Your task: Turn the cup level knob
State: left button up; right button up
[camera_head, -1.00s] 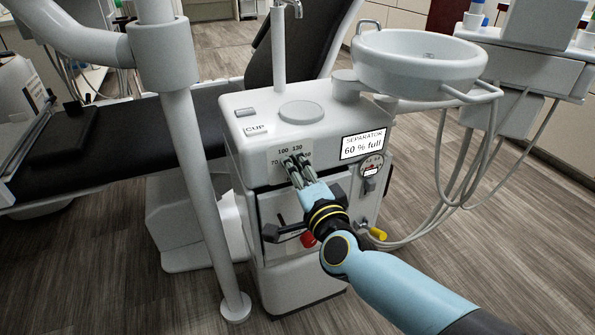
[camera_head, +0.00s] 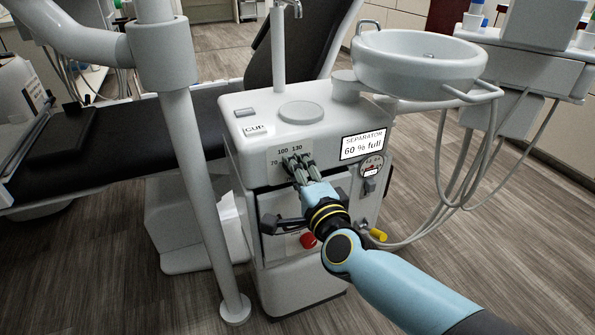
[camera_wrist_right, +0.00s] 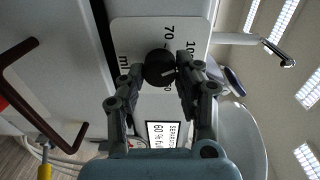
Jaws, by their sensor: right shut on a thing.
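The cup level knob (camera_wrist_right: 157,67) is a round dark knob with a white pointer line, on a pale dial plate (camera_wrist_right: 132,30). In the wrist view the line points right, toward the finger on that side. My right gripper (camera_wrist_right: 161,69) is shut on the knob, one finger on each side; it also shows in the head view (camera_head: 297,163). There the fingers hide most of the knob. The marks 70, 100 and 130 show around it; other marks are partly covered. My left gripper is not in view.
The knob sits on a white cabinet (camera_head: 235,130) with a CUP button (camera_head: 256,130) and a separator display (camera_head: 363,144) reading 60 % full. A bowl (camera_head: 420,75) overhangs at the upper right. A grey pole (camera_head: 195,190) stands left. A dark handle (camera_head: 285,225) is below the knob.

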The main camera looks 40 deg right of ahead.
jog(key=o, duration=1.1)
jog(key=shift+o, duration=0.2)
jog(key=v, duration=1.2)
jog(key=shift+w, duration=0.1)
